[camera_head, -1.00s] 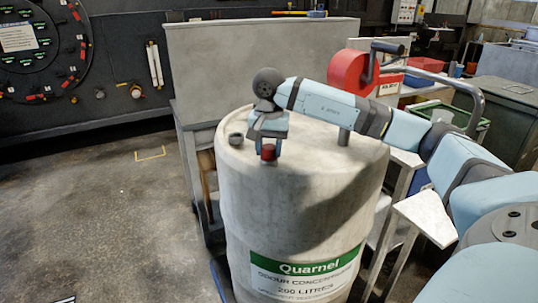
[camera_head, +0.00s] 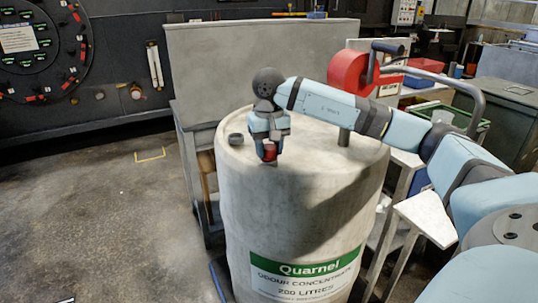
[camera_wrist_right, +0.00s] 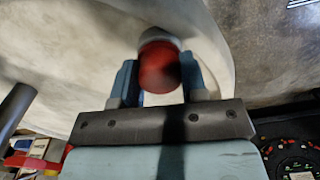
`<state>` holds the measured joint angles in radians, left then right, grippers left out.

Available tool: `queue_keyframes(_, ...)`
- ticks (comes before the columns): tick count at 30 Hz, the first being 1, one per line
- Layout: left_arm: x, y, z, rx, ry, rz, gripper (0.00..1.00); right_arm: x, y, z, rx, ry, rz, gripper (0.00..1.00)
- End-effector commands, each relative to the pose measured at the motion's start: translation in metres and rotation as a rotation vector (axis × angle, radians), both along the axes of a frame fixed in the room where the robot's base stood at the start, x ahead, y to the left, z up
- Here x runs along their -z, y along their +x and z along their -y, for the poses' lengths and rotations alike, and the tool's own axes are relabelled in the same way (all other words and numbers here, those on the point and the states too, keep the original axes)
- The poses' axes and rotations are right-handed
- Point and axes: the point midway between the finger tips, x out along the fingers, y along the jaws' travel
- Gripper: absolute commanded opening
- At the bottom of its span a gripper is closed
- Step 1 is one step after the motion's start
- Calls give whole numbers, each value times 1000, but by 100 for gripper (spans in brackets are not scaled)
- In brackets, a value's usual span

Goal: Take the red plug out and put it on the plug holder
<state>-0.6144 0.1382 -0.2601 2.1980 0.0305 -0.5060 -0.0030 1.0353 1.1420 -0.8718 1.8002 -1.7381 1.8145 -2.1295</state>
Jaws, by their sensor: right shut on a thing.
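The red plug (camera_head: 269,155) is at the near edge of the grey drum's top (camera_head: 310,165). My right gripper (camera_head: 269,148) reaches down over it and is shut on it. In the right wrist view the red plug (camera_wrist_right: 160,68) lies between my two blue fingers, with a pale grey round part behind it. I cannot tell whether it still sits in its opening. My left gripper is out of view.
A grey panel cabinet (camera_head: 255,60) stands behind the drum. A red reel with a crank (camera_head: 350,72) is behind my right arm. A pale side table (camera_head: 425,215) stands right of the drum. Open floor (camera_head: 110,220) lies to the left.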

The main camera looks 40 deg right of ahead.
Motion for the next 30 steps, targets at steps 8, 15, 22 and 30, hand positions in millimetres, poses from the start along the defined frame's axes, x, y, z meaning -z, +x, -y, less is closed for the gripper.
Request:
queue_keyframes(8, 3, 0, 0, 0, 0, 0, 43, 0, 0, 0, -301, 0, 1, 12)
queue_keyframes(15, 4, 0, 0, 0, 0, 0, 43, 0, 0, 0, -450, -1, 1, 12)
queue_keyframes(22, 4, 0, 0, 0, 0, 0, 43, 0, 0, 0, -456, -1, 1, 12)
queue_keyframes(30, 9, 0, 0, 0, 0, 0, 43, 0, 0, 0, -799, -1, 1, 12)
